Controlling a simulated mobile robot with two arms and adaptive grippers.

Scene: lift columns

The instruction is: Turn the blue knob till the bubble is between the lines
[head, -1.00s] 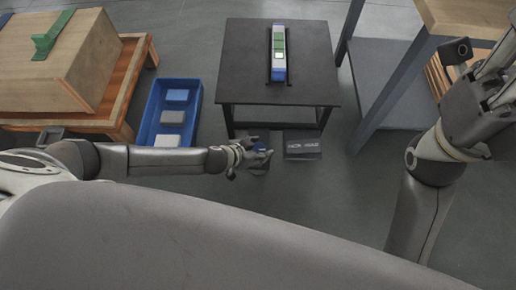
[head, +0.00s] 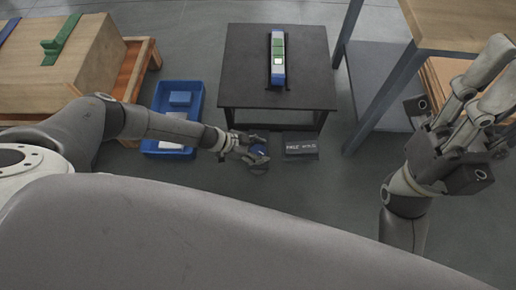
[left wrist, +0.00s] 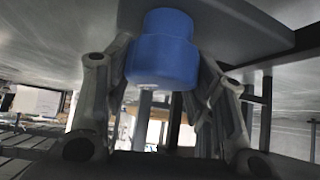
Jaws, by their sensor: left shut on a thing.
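The blue knob (left wrist: 163,48) fills the upper middle of the left wrist view, between the two fingers of my left gripper (left wrist: 160,95). In the head view the left gripper (head: 256,151) is beside the black table's front side, low down, shut on the blue knob (head: 257,150). The level (head: 278,58), a blue and white bar with green parts, lies on the black table (head: 245,55). Its bubble and lines are too small to tell. My right gripper (head: 455,125) is raised at the right, away from the knob, its fingers apart and empty.
A blue bin (head: 198,90) with blocks stands left of the table. A wooden-topped bench (head: 460,25) stands at right.

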